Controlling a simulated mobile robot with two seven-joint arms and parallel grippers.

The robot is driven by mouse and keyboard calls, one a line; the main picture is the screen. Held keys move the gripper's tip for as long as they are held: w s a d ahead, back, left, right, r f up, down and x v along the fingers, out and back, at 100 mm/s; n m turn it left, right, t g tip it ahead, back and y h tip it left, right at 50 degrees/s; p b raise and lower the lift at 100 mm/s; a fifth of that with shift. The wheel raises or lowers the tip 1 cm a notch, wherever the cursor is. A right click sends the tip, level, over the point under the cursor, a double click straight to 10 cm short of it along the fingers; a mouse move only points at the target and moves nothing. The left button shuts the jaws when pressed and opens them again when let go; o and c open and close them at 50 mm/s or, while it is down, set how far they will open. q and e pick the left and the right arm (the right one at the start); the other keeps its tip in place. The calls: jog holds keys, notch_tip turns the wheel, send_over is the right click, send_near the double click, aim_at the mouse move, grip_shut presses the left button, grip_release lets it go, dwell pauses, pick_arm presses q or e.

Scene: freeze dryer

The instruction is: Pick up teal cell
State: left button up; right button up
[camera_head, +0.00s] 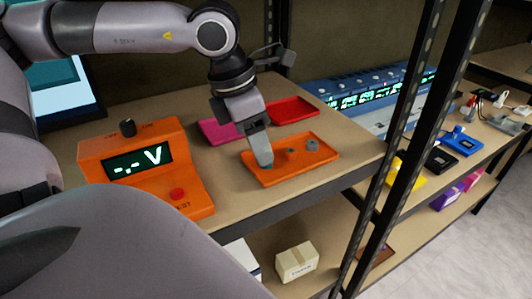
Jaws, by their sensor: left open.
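A teal piece (262,152), which looks like the teal cell, stands in the left part of the orange tray (296,174). My left gripper (257,128) points down from above and is at the top of the teal piece, hiding its upper end. The gripper is open; whether its fingers touch the teal piece I cannot tell. Two small grey round pieces sit in the same tray, one near the middle (291,154) and one to its right (312,145). My right gripper is not in view.
A pink tray (221,132) and a red tray (291,109) lie behind the orange tray. An orange meter box (140,165) with a display and red button stands left. A dark shelf post (386,170) rises on the right. The shelf's front edge is clear.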

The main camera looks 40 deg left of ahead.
pick_arm(q)
jog(key=shift+x, duration=1.7)
jog(key=shift+w, duration=0.15)
jog(key=shift+a, duration=0.1)
grip_shut()
jog(key=shift+r, duration=0.1)
jog(key=shift+r, duration=0.75)
jog(key=shift+d+r+b, duration=0.25)
jog(key=shift+r+b, duration=0.15)
jog(key=shift+r, duration=0.55)
jog(key=s+d+b, duration=0.2)
jog(key=d, duration=0.6)
jog(key=s+d+b, duration=0.2)
jog(key=s+d, duration=0.1)
jog(key=d, duration=0.6)
jog(key=shift+b, duration=0.35)
